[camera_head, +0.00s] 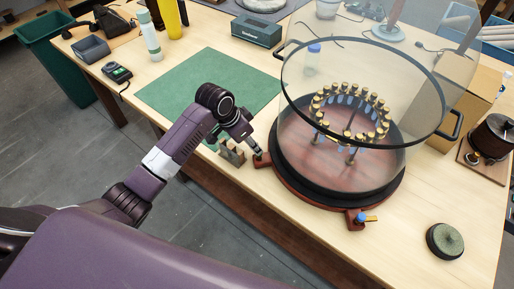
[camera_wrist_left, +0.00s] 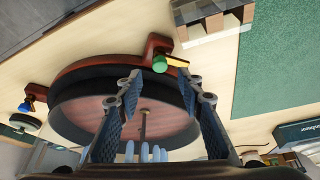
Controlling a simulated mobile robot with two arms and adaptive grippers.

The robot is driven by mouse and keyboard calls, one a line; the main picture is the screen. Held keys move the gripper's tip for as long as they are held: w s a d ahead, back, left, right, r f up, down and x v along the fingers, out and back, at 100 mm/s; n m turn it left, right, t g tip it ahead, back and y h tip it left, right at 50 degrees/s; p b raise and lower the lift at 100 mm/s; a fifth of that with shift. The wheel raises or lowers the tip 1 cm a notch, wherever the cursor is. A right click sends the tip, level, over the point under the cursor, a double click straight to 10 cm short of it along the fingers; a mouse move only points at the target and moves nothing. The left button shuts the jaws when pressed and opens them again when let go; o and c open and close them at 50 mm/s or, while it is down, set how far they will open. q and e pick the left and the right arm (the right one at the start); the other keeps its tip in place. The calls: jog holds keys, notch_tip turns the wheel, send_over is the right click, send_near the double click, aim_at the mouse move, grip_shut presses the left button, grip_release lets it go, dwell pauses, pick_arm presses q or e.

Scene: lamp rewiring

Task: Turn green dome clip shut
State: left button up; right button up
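The green dome clip (camera_wrist_left: 160,63) has a round green knob and a yellow lever (camera_wrist_left: 176,63). It sits on a red-brown tab of the dome's base (camera_wrist_left: 90,68). My left gripper (camera_wrist_left: 158,86) is open, with its two fingers apart and the clip in view between and just beyond the tips. I cannot tell whether a finger touches it. In the head view my left gripper (camera_head: 256,150) is at the near-left edge of the base (camera_head: 290,188) and hides the green clip there. The clear glass dome (camera_head: 350,100) stands over a ring of gold-topped pieces. My right gripper is not in view.
A blue clip with a yellow lever (camera_head: 362,218) is on the base's front tab. A wooden block (camera_head: 232,154) stands just left of my left gripper. A green mat (camera_head: 190,85) lies behind. A dark round object with a green top (camera_head: 445,241) sits front right.

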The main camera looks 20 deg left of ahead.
pick_arm(q)
jog(key=shift+p+x, duration=0.5)
jog(key=shift+x, duration=2.25)
jog(key=shift+c, duration=0.5)
grip_shut()
